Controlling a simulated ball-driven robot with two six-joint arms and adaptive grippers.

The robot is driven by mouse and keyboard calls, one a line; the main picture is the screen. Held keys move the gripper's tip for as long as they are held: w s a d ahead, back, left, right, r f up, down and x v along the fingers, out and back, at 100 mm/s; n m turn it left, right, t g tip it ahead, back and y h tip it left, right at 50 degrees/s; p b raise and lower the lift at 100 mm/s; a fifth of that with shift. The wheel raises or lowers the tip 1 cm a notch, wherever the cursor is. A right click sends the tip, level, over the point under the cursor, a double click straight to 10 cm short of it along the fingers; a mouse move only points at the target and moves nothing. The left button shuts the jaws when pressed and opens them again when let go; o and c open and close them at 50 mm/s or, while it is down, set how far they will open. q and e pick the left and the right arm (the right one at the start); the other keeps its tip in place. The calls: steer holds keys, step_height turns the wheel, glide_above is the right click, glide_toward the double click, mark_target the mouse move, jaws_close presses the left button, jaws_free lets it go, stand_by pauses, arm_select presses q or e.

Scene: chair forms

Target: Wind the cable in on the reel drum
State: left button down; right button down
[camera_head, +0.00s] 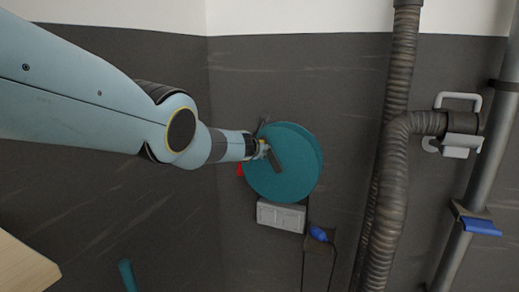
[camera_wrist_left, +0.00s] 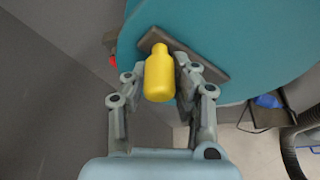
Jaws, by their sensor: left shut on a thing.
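The teal reel drum (camera_head: 303,168) stands upright against the dark wall, in the middle of the head view. A dark crank bar (camera_head: 275,160) lies across its face and shows in the left wrist view (camera_wrist_left: 211,66). A yellow handle (camera_wrist_left: 160,82) sticks out from the bar toward the wrist camera. My left gripper (camera_head: 262,147) is at the handle, its fingers on either side and shut on it. A dark cable (camera_head: 304,262) hangs below the drum, near a blue plug (camera_head: 318,233). My right gripper is not in view.
A grey box (camera_head: 281,215) sits just under the drum. A small red part (camera_head: 240,170) is at its left edge. A ribbed hose (camera_head: 396,150) and a grey pipe (camera_head: 462,240) run down the right side. A wooden surface (camera_head: 22,268) is at lower left.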

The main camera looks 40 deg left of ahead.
arm_select(q)
steer(key=shift+a+r, duration=0.3)
steer(key=c, duration=1.5)
jaws_free()
steer(key=o, duration=0.4)
steer(key=shift+a+f, duration=0.1)
steer(key=shift+f, duration=0.05)
steer(key=shift+o, duration=0.2)
steer(key=shift+d, duration=0.25)
